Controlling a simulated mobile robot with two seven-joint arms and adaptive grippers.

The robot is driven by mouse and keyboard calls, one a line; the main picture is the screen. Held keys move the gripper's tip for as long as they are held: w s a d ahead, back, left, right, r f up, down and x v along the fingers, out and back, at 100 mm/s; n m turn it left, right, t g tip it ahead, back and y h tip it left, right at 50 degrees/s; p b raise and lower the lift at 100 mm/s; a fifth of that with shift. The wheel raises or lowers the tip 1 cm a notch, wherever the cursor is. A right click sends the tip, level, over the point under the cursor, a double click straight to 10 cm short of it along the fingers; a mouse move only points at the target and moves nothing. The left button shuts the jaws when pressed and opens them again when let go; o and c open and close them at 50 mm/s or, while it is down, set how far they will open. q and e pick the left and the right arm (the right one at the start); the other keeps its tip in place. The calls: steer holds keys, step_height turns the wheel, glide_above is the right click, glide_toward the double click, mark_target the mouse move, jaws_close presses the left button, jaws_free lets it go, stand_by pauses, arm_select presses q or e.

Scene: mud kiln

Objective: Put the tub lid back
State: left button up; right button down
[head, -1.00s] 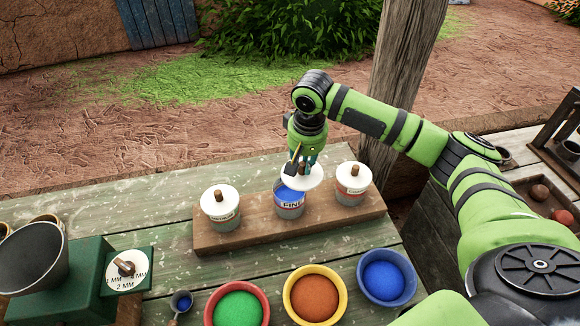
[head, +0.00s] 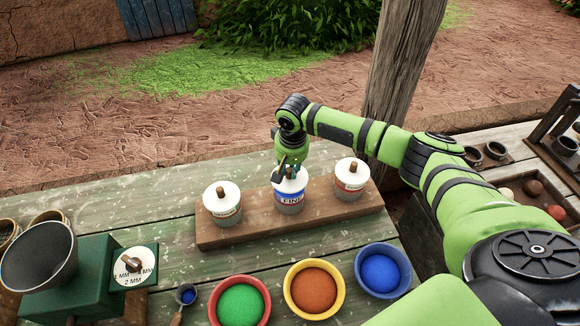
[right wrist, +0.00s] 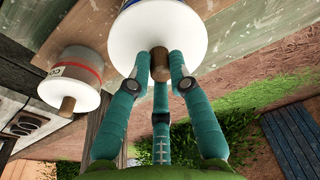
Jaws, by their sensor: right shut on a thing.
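The middle tub (head: 290,201), with a blue label reading "FINE", stands on a wooden board between two other lidded tubs. Its white lid (right wrist: 157,30) with a brown knob (right wrist: 160,66) sits over the tub's mouth in the right wrist view. My right gripper (head: 289,176) is shut on the knob of this lid, its fingers around the knob in the right wrist view (right wrist: 160,72). In the head view the gripper hides part of the lid, so I cannot tell if it is fully seated. My left gripper is not in view.
A left tub (head: 222,204) and a right tub (head: 350,179), both lidded, flank it on the wooden board (head: 250,236). In front are green (head: 240,303), orange (head: 315,289) and blue (head: 380,270) powder bowls. A scoop (head: 184,298) and a green grinder (head: 75,280) are at left.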

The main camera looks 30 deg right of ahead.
mark_target(291, 182)
steer(key=shift+f, duration=0.2)
steer(key=shift+f, duration=0.4)
steer(key=c, duration=1.1)
jaws_free()
steer(key=shift+s+a+r+b, duration=0.2)
steer(key=shift+r+b, duration=0.5)
steer(key=shift+r, duration=1.5)
steer(key=shift+s+d+r+b, duration=0.1)
steer(key=shift+s+r+b, duration=0.45)
steer(key=shift+r, duration=1.65)
steer(key=shift+s+a+r+b, duration=0.1)
steer(key=shift+r+b, duration=0.75)
steer(key=shift+r, duration=1.35)
steer(key=shift+f, duration=0.1)
